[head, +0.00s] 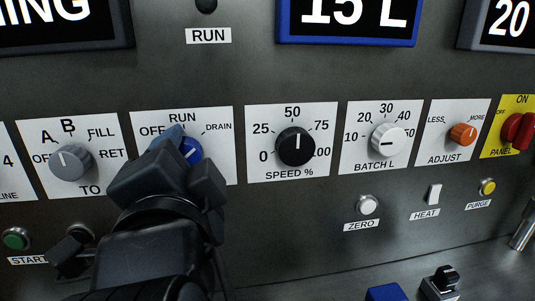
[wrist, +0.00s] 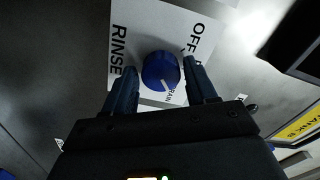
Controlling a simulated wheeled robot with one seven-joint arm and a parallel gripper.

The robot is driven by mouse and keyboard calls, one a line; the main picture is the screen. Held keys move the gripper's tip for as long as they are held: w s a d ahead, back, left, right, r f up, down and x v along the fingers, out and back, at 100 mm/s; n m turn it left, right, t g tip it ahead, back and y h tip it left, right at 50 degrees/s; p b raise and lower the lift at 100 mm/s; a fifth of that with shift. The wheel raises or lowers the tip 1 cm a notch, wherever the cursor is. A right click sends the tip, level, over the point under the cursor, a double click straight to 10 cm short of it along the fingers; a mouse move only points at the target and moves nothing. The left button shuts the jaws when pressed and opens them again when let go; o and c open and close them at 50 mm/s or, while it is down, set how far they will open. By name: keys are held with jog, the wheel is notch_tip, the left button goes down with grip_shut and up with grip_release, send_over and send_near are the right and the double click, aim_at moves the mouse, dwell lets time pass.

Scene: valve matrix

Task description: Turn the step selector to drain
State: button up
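The blue knob (head: 190,151) with a white pointer line sits on a white plate (head: 222,168). In the head view the plate shows OFF, RUN and DRAIN. In the wrist view the knob (wrist: 160,70) lies between my fingertips, and the plate (wrist: 150,20) also shows RINSE. The pointer is aimed toward the DRAIN label, partly hidden in the wrist view. My gripper (head: 190,155) is open, with one finger on each side of the knob in the wrist view (wrist: 163,75). Narrow gaps show there; I cannot tell whether either finger touches. My gripper hides part of the plate in the head view.
A grey selector knob (head: 70,162) is to the left. A black speed knob (head: 295,147), a white batch knob (head: 388,140) and an orange adjust knob (head: 463,134) are to the right. A zero button (head: 368,205) and heat switch (head: 434,194) are below them.

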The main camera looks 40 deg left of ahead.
jog(key=shift+o, duration=1)
jog(key=b+v, duration=0.1)
jog(key=v, duration=0.6)
jog(key=shift+s+d, duration=0.25)
jog(key=shift+d, duration=0.1)
